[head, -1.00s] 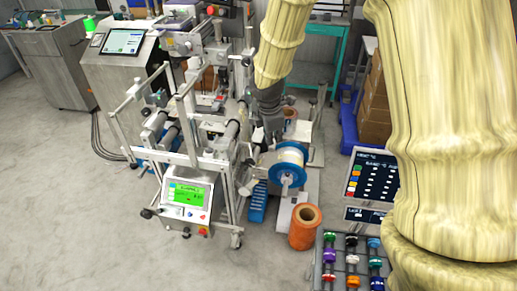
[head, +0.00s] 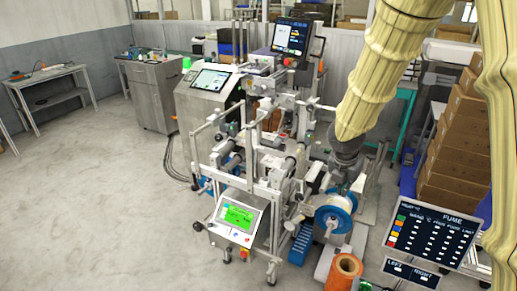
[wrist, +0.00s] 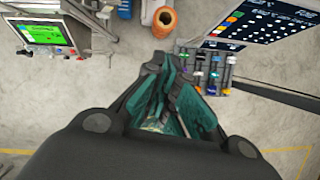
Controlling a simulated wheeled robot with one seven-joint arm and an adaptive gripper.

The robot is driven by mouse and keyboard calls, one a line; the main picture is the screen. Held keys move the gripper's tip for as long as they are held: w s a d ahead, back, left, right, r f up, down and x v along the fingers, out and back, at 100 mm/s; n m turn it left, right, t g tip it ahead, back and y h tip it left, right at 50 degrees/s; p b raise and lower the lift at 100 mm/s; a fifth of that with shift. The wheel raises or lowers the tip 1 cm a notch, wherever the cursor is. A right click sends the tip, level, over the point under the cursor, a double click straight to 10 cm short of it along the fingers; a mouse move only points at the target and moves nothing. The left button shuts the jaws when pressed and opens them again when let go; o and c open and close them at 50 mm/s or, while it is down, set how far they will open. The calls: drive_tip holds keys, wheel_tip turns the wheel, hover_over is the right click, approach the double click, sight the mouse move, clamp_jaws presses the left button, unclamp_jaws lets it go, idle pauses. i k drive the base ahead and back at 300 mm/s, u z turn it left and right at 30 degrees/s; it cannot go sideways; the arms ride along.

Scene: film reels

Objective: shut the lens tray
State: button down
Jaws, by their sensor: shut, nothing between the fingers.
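I cannot make out for certain a lens tray in either view. My gripper shows in the wrist view (wrist: 172,62), its dark fingers with teal inner faces brought together and nothing between them. In the head view its dark wrist end hangs by the right side of the film machine (head: 265,165), above a blue-rimmed white reel (head: 333,214); the fingertips are hard to tell there.
An orange spool (head: 343,272) stands near the reel, beside a blue ribbed piece (head: 301,243). A dark sign panel (head: 437,225) stands at the right, before stacked cartons (head: 460,150). In the wrist view a rack of coloured rolls (wrist: 213,75) is close. Floor at the left is clear.

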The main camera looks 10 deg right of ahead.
sight(277, 141)
drive_tip(key=u, duration=0.25)
drive_tip(key=i, duration=0.95)
drive_tip(key=u, duration=0.1)
